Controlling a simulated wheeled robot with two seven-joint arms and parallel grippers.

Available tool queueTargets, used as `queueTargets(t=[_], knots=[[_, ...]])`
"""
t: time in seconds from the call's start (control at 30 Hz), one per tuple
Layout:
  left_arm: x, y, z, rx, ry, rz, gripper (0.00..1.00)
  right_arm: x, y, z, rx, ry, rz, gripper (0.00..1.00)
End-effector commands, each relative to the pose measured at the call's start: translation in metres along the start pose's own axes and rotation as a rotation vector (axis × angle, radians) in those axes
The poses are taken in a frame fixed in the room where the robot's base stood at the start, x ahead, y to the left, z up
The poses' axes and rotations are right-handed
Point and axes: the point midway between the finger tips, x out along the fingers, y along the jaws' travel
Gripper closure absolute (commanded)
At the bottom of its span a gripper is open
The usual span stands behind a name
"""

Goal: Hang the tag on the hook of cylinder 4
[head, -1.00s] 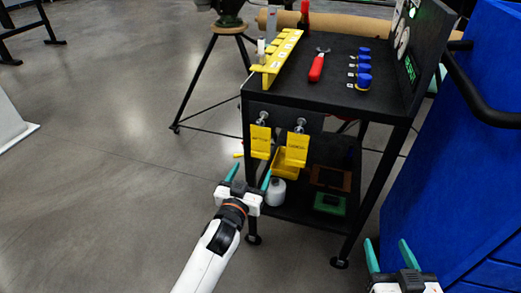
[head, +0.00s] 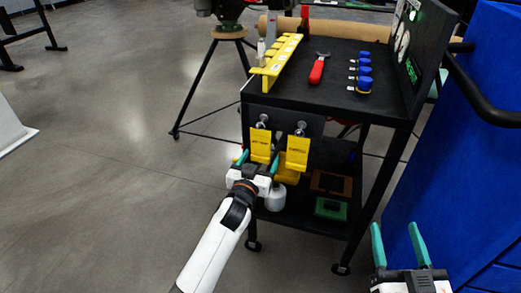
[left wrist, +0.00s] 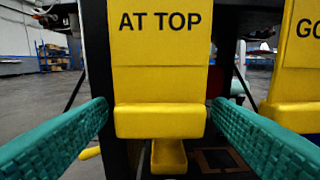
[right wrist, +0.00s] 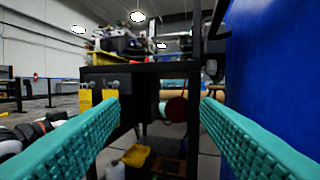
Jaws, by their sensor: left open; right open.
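Two yellow tags hang from silver hooks on the cart's front: a left tag (head: 261,143) and a right tag (head: 298,153). The left tag reads "AT TOP" in the left wrist view (left wrist: 157,60). My left gripper (head: 258,161) is open, its fingers on either side of the left tag's lower end, with gaps still visible in the left wrist view. My right gripper (head: 395,226) is open and empty beside the blue cabinet. Several small blue-capped cylinders (head: 364,69) stand in a row on the cart top; their label numbers are too small to read.
The black cart (head: 330,98) carries a red-handled tool (head: 318,69) and a yellow rack (head: 277,62). Its lower shelf holds a white bottle (head: 275,197) and a green box (head: 331,208). A blue cabinet (head: 440,190) closes the right side.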

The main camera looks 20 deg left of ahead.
Motion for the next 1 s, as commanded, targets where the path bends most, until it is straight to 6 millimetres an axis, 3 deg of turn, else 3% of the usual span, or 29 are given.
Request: queueTargets(t=[1.0], knots=[[0.0,0.0,0.0,0.0,0.001,0.0,0.25,-0.002,-0.002,-0.015,-0.002,0.108,-0.006,0.43]])
